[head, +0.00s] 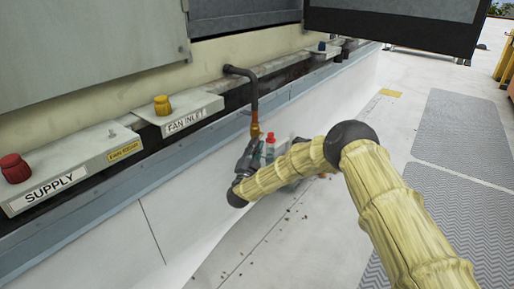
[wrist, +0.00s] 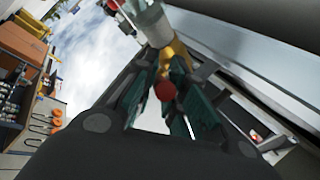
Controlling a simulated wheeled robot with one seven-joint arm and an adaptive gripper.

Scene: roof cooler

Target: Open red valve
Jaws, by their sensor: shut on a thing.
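The red valve (head: 270,139) shows as a small red part beside the brass end of a dark bent pipe (head: 253,95), in front of the unit's low wall in the head view. My gripper (head: 258,157) is at this pipe end, partly hidden behind my own arm. In the wrist view, the teal fingers of my gripper (wrist: 166,84) close in from both sides. A round red end of the valve (wrist: 165,91) shows between them, with a yellow brass part (wrist: 176,55) just beyond. The exact contact is hard to see.
A grey ledge carries a red knob (head: 15,168) by the SUPPLY label and a yellow knob (head: 162,105) by the FAN INLET label. A blue knob (head: 321,46) is farther back. Grey floor mats (head: 460,130) lie right. A dark panel (head: 395,22) overhangs at the top.

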